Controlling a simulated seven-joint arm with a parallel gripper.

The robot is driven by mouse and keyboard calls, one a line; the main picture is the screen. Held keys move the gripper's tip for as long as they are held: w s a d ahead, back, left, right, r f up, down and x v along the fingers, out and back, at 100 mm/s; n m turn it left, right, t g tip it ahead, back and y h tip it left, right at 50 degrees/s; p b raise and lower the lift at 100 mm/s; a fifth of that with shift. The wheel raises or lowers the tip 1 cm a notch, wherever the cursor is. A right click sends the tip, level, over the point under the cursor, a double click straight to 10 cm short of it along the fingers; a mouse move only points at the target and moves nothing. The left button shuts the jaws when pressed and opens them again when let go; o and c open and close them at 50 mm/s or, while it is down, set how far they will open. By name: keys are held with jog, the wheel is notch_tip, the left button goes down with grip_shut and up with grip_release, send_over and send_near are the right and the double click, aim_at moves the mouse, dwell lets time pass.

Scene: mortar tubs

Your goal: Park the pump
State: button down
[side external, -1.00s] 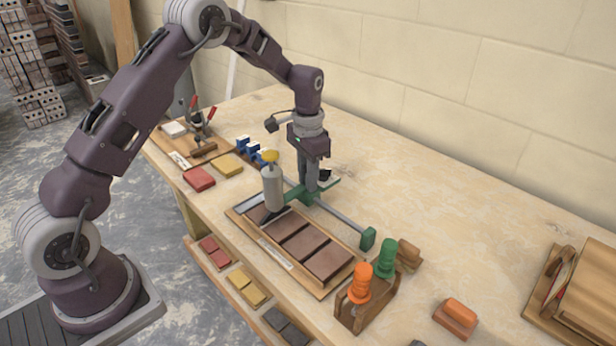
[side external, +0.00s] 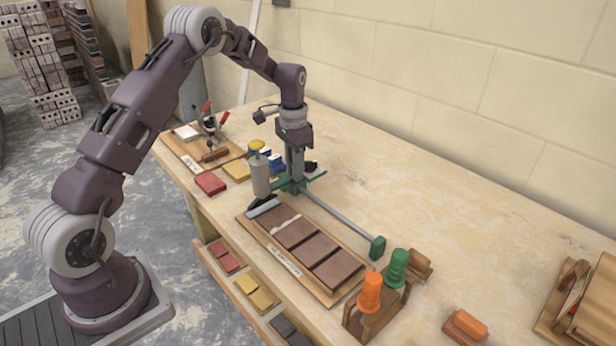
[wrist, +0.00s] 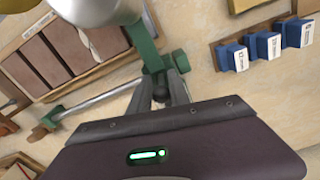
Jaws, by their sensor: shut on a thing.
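The pump (side external: 260,178) is a grey upright cylinder with a yellow cap and dark nozzle. It sits on a green carriage (side external: 292,187) at the far end of a metal rail (side external: 340,218). My gripper (side external: 296,174) is shut on the carriage's grip, beside the cylinder. In the wrist view my gripper (wrist: 165,90) closes on a dark knob at the green carriage (wrist: 146,50); the pump (wrist: 95,10) is cut off at the top. The nozzle is over the far end of a wooden tray (side external: 325,297) of brown bricks. A pale bead (side external: 285,222) lies between two bricks.
A green block (side external: 377,247) ends the rail's near side. Orange (side external: 371,290) and green (side external: 397,268) handled tools stand in a wooden rack. Blue blocks (side external: 277,162), a yellow brick (side external: 237,170) and a clamp board (side external: 190,150) lie beyond the pump.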

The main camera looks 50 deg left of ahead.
jog(key=shift+w+a+r, duration=0.1)
jog(key=shift+a, duration=0.4)
jog(key=c, duration=1.4)
grip_release()
jog(key=shift+d, duration=0.15)
notch_tip(320, 180, up, 7)
jog(key=shift+f, duration=0.1)
